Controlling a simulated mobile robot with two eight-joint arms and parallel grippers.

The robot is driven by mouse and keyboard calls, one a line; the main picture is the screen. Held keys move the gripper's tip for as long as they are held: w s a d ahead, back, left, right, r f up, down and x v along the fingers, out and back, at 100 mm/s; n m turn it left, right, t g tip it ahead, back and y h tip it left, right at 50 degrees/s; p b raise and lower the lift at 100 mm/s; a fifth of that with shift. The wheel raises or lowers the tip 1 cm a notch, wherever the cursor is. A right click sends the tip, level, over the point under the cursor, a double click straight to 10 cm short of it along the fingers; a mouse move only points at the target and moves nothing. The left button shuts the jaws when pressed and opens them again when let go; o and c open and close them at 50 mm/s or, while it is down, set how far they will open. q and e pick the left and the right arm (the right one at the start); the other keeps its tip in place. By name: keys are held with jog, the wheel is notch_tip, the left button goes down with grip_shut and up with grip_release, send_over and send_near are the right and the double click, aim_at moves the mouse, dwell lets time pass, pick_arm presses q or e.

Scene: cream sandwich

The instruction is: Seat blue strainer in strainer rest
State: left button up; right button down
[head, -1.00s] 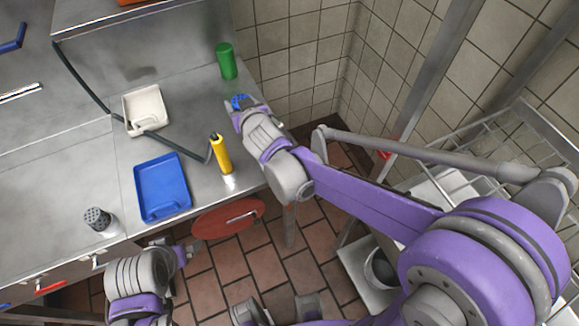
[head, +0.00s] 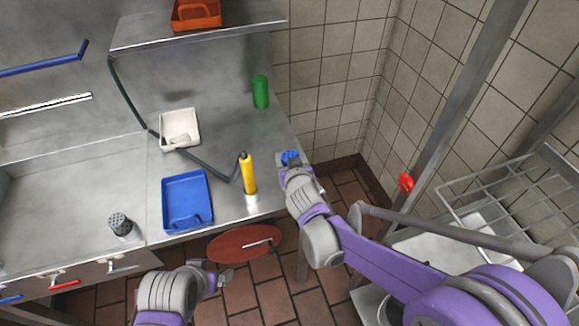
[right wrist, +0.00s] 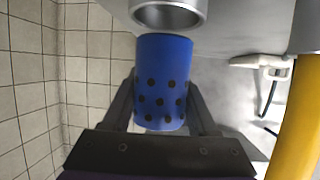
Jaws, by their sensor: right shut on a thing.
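The blue strainer (right wrist: 163,85) is a blue cylinder with dark round holes. My right gripper (right wrist: 163,105) is shut on it, one finger on each side. In the head view the strainer (head: 290,157) shows as a small blue patch at the tip of my right gripper (head: 290,163), by the counter's right edge. A grey metal ring (right wrist: 168,14), possibly the strainer rest, sits at the top of the right wrist view, just beyond the strainer's end. I cannot tell whether they touch. My left gripper (head: 212,277) is low in the head view, in front of the counter; its jaws are unclear.
A yellow-handled tool (head: 248,175) stands near the counter's front right. A green cylinder (head: 260,92) stands behind. A blue tray (head: 172,205), white tray (head: 165,118) and grey perforated holder (head: 120,225) are on the counter. A red disc (head: 230,244) is at its front.

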jog(key=shift+f, duration=1.6)
jog(key=shift+f+b, duration=0.2)
jog(key=shift+b, duration=0.15)
jog(key=shift+c, duration=0.9)
grip_release()
jog(key=shift+r, duration=0.15)
